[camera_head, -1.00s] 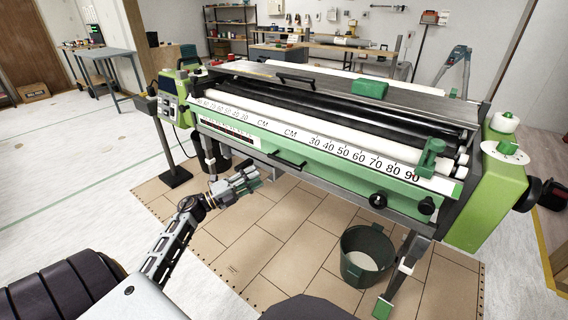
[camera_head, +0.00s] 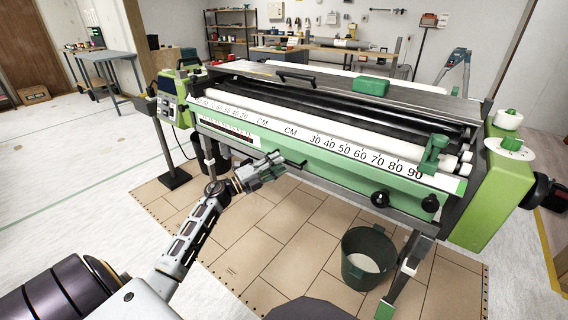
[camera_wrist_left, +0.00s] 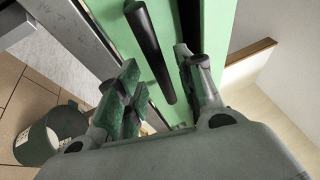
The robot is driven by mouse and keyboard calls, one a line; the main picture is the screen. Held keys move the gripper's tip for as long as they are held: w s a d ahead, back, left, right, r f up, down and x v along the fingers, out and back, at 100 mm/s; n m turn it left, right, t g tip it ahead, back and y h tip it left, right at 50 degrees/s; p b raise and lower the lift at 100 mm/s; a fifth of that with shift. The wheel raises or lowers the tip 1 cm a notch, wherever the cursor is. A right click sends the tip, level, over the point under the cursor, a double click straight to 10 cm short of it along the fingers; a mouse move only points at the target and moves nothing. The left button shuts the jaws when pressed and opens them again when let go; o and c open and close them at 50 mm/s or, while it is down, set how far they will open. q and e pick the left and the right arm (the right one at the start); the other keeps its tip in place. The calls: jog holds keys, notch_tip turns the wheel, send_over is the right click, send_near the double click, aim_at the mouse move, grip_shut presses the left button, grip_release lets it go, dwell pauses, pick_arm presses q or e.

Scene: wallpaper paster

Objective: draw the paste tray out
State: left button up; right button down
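The paste machine's long green front (camera_head: 340,173) carries a small black bar handle (camera_head: 297,164) near its middle; I take this as the front of the paste tray. My left gripper (camera_head: 280,160) is at the left end of this handle. In the left wrist view, the fingers (camera_wrist_left: 160,82) are spread apart, with the black handle (camera_wrist_left: 152,50) lying in the gap between them against the green face (camera_wrist_left: 215,30). I see no clear contact of either finger on the handle. The tray's inside is hidden. My right gripper is not in view.
A dark green bucket (camera_head: 352,270) stands on the tiled brown mat (camera_head: 270,240) below the machine's right part. Black knobs (camera_head: 380,199) stick out at the front right. A machine leg (camera_head: 405,265) stands beside the bucket. The mat in front is otherwise clear.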

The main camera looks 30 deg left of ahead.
pick_arm(q)
jog(key=shift+b+x, duration=0.35)
jog(key=shift+x, duration=1.25)
jog(key=shift+c, duration=0.3)
grip_shut()
